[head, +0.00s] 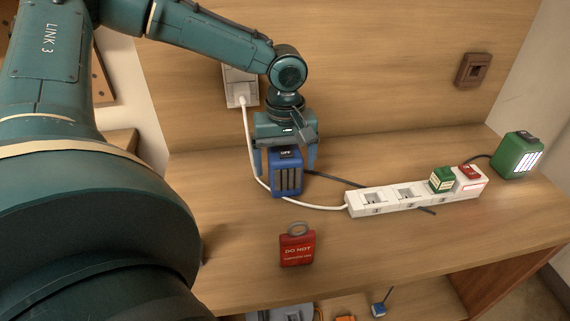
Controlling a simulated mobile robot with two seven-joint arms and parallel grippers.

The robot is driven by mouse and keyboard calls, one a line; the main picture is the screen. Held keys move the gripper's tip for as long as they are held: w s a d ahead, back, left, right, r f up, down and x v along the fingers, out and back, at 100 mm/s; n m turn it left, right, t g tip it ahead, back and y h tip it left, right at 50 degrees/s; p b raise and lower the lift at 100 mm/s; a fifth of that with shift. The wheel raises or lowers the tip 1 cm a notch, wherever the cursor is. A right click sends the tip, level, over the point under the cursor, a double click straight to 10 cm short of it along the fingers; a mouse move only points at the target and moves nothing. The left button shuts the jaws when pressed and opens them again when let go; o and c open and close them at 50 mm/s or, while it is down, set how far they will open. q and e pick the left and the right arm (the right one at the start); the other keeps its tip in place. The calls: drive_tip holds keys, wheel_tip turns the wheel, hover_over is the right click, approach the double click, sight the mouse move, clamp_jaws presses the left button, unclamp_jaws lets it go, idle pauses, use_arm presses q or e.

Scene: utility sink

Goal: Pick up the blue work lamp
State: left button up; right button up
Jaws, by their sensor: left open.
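The blue work lamp (287,181) stands upright on the wooden bench top in the head view, left of the middle. Its front grille is dark and its top has a dark label. My left gripper (286,169) comes down from above and behind, with one finger on each side of the lamp. The jaws are open; I cannot tell whether either finger touches the lamp. A dark cord runs from behind the lamp to the right. My right gripper is not in view.
A white power strip (391,199) lies right of the lamp, holding a green plug (441,180) and a red one (468,171). A lit green lamp (517,154) stands far right. A red "DO NOT" tag (297,250) is in front. Front bench space is mostly clear.

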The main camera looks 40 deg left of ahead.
use_arm(q)
drive_tip(key=shift+f, duration=0.65)
drive_tip(key=shift+c, duration=0.6)
drive_tip(key=c, duration=1.2)
drive_tip(key=shift+r, duration=0.1)
drive_tip(key=shift+c, duration=0.5)
